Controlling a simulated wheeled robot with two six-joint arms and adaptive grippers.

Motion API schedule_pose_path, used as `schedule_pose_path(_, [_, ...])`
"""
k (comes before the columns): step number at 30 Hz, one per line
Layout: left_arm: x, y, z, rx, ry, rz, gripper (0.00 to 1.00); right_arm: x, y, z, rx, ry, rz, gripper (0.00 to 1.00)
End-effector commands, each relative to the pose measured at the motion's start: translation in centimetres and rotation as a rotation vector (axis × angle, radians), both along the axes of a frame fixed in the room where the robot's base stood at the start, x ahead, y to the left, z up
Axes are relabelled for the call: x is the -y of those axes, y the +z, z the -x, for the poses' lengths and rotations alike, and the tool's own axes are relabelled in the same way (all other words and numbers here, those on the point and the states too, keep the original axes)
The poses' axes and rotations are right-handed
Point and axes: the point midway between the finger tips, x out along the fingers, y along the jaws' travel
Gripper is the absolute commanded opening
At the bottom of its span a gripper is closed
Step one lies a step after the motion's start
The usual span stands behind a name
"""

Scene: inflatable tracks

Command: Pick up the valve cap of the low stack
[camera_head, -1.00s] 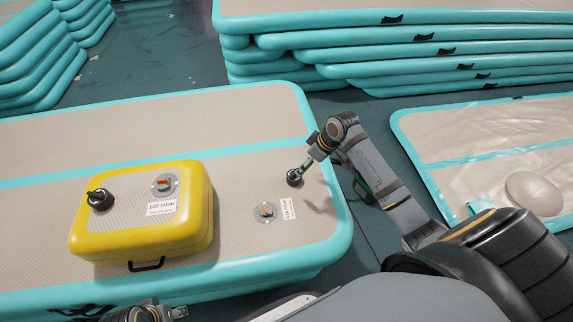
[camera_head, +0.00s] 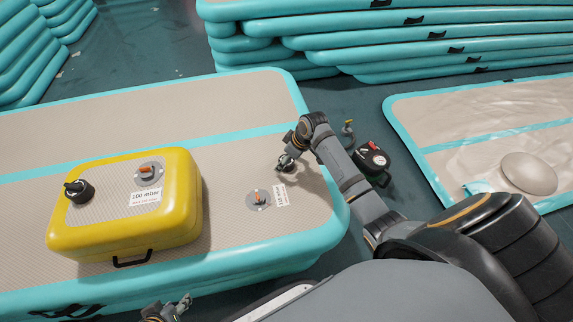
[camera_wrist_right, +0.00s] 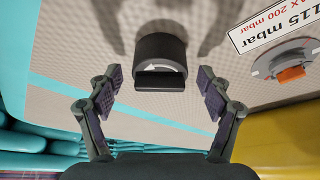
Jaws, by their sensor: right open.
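The black valve cap (camera_wrist_right: 160,62) rests on the beige top of the low stack (camera_head: 228,150). It is round, with a raised bar and a curved white arrow. My right gripper (camera_wrist_right: 158,88) is open around empty space, its fingers apart on either side just short of the cap. In the head view the right gripper (camera_head: 286,163) is over the cap, which is mostly hidden there. The stack's open valve (camera_head: 259,198) with an orange centre lies beside a 115 mbar label (camera_head: 281,196). My left gripper (camera_head: 181,305) is at the bottom edge, its jaws too small to judge.
A yellow inflated block (camera_head: 125,205) stands on the stack at left, with its own black cap (camera_head: 78,191) and a 160 mbar valve (camera_head: 149,173). A dark gauge device (camera_head: 373,160) is on the floor beyond the right arm. A flat mat (camera_head: 470,140) lies at right.

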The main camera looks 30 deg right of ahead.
Motion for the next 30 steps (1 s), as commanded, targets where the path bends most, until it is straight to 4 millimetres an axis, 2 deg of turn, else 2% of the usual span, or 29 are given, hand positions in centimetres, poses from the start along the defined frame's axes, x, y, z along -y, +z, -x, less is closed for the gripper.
schedule_pose_path(5, [0.0,0.1,0.0,0.002,0.0,0.001,0.4,0.0,0.1,0.0,0.001,0.0,0.0,0.79])
schedule_pose_path(6, [0.0,0.1,0.0,0.002,0.0,0.0,0.4,0.0,0.1,0.0,0.001,0.0,0.0,0.76])
schedule_pose_path(17, [0.0,0.1,0.0,0.001,0.0,0.0,0.4,0.0,0.1,0.0,0.001,0.0,0.0,0.29])
schedule_pose_path(25, [0.0,0.3,0.1,-0.004,0.0,-0.001,0.4,0.0,0.4,0.0,0.002,0.001,0.001,0.29])
schedule_pose_path(30, [-0.4,2.0,0.0,-0.06,-0.01,-0.023,0.4,0.0,2.9,-0.1,0.004,0.001,0.001,0.29])
